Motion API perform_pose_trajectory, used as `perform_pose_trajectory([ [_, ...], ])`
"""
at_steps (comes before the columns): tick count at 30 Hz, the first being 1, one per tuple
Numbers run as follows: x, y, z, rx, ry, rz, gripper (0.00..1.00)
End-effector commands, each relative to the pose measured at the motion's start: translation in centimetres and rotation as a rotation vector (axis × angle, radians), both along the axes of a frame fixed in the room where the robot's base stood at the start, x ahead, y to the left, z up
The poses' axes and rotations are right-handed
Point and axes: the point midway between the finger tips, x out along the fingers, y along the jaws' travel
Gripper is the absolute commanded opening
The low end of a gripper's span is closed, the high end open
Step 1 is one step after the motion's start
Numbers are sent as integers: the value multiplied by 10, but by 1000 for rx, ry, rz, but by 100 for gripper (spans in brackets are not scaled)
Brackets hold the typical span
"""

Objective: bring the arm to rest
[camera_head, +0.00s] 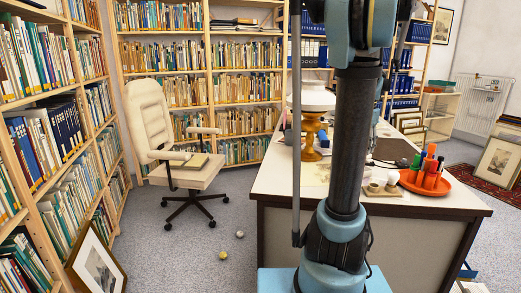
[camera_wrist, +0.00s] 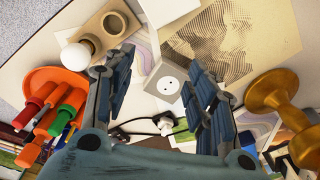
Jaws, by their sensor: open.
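My gripper (camera_wrist: 162,78) is open in the wrist view, its two dark blue fingers spread apart with nothing held between them. It is above the desk top; how high I cannot tell.
An orange tray (camera_head: 460,199) with markers stands at the desk's right; it is left in the wrist view. A brass-coloured lamp base (camera_wrist: 285,100) is right of my fingers there. A white chair (camera_head: 150,115) and two small balls (camera_head: 223,255) occupy the floor left of the desk.

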Motion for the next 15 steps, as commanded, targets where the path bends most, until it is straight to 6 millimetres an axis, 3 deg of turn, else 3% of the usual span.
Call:
perform_pose_trajectory([
  [1,-10,17,-1,-3,-5,40,51],
  [6,-42,60,-9,-15,-21,168,51],
  [15,-102,124,-35,-38,-52,397,51],
])
